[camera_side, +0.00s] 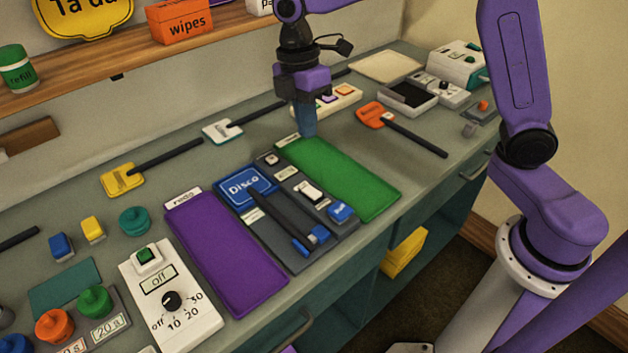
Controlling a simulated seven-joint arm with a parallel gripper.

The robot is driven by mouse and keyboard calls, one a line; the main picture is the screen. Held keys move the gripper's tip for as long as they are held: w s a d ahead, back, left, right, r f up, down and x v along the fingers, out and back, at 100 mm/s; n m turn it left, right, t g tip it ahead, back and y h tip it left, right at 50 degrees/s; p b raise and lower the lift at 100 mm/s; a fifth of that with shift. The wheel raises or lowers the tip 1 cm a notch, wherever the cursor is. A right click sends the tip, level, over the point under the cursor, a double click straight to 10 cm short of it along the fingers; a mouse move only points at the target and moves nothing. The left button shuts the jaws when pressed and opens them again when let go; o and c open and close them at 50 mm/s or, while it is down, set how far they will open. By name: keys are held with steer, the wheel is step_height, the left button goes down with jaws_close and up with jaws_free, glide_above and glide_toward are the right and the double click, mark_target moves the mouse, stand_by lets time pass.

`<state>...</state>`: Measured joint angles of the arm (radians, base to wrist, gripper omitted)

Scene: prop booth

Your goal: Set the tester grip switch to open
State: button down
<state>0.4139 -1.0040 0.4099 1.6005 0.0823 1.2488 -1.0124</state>
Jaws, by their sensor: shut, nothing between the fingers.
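My gripper (306,130) points down at the back corner of the green mat, its fingertips together and empty. I cannot tell whether it touches the mat. A dark grey panel (286,262) lies between the purple and green mats.
The green mat (340,180) and purple mat (225,255) flank the panel. A white timer box (172,300) with a dial stands at front left. An orange paddle (374,115) with a dark handle lies right of my gripper. White devices (455,65) stand at the back right.

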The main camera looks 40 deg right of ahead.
mark_target(316, 194)
steer(key=f, duration=0.4)
steer(key=s+f, duration=0.1)
steer(key=f, duration=0.4)
steer(key=s+f, duration=0.1)
steer(key=f, duration=0.3)
steer(key=shift+f, duration=0.3)
